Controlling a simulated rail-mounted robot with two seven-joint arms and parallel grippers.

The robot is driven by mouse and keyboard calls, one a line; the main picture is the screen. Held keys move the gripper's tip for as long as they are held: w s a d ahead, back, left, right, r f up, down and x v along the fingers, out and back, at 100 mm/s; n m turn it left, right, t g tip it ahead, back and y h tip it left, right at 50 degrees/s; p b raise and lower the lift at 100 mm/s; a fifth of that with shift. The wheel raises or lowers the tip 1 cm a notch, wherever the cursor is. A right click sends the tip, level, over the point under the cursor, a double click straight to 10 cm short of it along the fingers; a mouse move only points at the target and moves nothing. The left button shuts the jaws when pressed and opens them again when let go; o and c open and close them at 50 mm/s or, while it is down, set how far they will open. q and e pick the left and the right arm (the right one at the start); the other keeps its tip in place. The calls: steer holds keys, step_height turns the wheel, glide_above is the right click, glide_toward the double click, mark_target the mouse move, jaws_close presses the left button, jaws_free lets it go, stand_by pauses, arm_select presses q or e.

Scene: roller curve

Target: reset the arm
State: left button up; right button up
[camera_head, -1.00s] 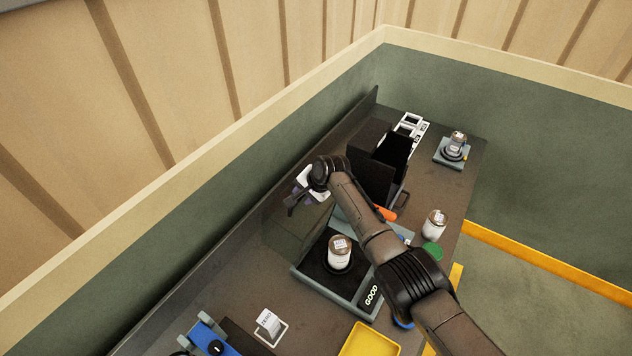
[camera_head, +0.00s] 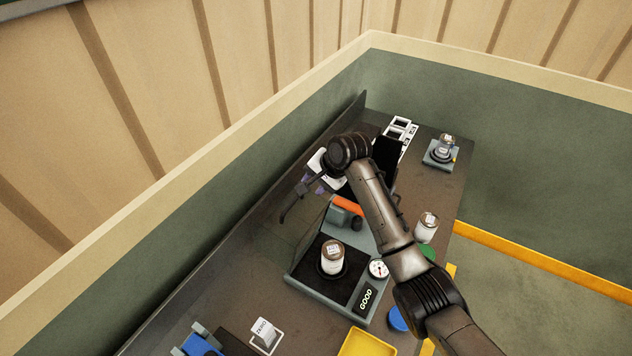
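My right arm (camera_head: 380,205) comes in from the lower right and reaches over the bench. My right gripper (camera_head: 292,203) is at its far end, pointing left and down above the bench near the back wall. A dark finger shows, but the wrist and the angle hide whether the fingers are apart. I see nothing clearly held in it. My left gripper is not in view.
Another jar (camera_head: 427,227) stands right, a third (camera_head: 446,145) behind. A yellow tray (camera_head: 366,343) lies in front.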

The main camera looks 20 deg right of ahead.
steer(key=shift+d+r, duration=0.1)
steer(key=shift+r, duration=0.1)
stand_by(0.5)
steer(key=s+d+r+n+t+h, duration=0.1)
steer(key=s+r+n+t, duration=0.25)
steer(key=r+n, duration=0.4)
steer(key=s+d+r+n+t+h, duration=0.1)
steer(key=s+r+n+t+h, duration=0.2)
steer(key=r, duration=0.7)
steer(key=s+f+g+p, duration=0.2)
steer(key=s+f, duration=0.8)
steer(key=s, duration=0.4)
steer(key=s+d+f+g+p, duration=0.1)
steer(key=s+f+g+p, duration=0.1)
steer(key=s+f, duration=0.8)
steer(key=s+d+f+g+p, duration=0.1)
steer(key=s+f+g+p, duration=0.1)
steer(key=s+f, duration=0.9)
steer(key=s+n+g, duration=0.1)
steer(key=s, duration=0.6)
steer(key=shift+s+d, duration=0.2)
steer(key=shift+s, duration=0.05)
